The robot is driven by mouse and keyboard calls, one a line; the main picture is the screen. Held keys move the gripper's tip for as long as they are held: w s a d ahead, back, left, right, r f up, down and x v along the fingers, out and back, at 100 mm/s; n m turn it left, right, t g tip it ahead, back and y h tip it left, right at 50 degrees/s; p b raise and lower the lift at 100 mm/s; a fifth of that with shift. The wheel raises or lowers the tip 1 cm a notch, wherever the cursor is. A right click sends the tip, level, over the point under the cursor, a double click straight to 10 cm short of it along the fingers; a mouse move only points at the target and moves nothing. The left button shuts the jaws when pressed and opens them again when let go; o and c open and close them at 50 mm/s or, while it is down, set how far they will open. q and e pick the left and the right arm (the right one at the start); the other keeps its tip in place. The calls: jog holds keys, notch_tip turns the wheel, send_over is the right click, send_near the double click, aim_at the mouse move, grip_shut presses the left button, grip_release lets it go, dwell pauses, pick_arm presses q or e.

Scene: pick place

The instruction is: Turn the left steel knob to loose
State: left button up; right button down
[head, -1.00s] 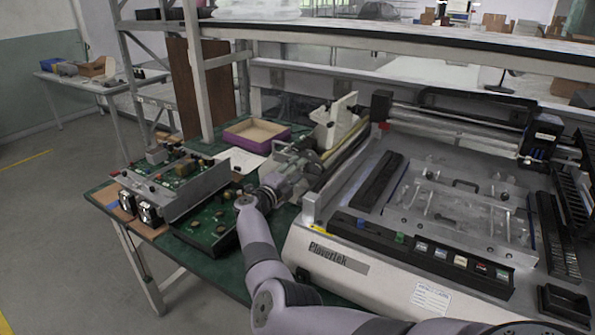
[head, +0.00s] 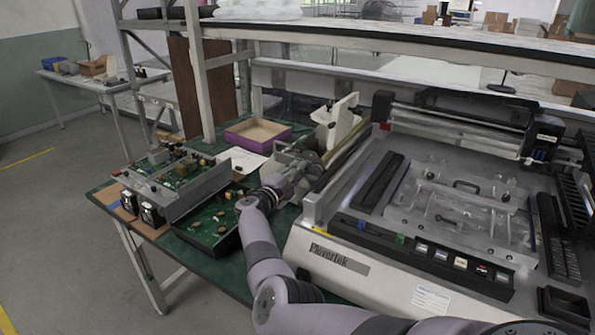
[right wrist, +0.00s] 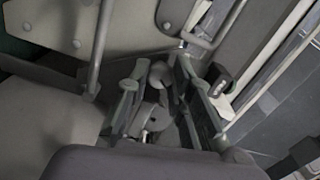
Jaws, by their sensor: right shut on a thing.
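My right gripper (head: 306,161) reaches to the left side of the white machine (head: 340,262), between it and the purple-edged tray. In the right wrist view my right gripper (right wrist: 160,98) has its two fingers close around a small rounded grey metal piece, the left steel knob (right wrist: 152,117). The gripper is shut on it. The knob is partly hidden by the fingers, and its turned position cannot be read. In the head view I cannot make the knob out behind my gripper. My left gripper is not in view.
A purple-edged tray (head: 233,133) stands behind my gripper. An open electronics chassis (head: 185,200) and a green circuit board (head: 208,232) lie at the left on the green table. A white bracket (head: 340,120) stands just beyond the gripper. Free room there is tight.

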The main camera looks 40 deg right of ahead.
jog(key=n+p, duration=0.1)
jog(key=n, duration=0.2)
jog(key=shift+n, duration=0.4)
jog(key=c, duration=1.4)
grip_release()
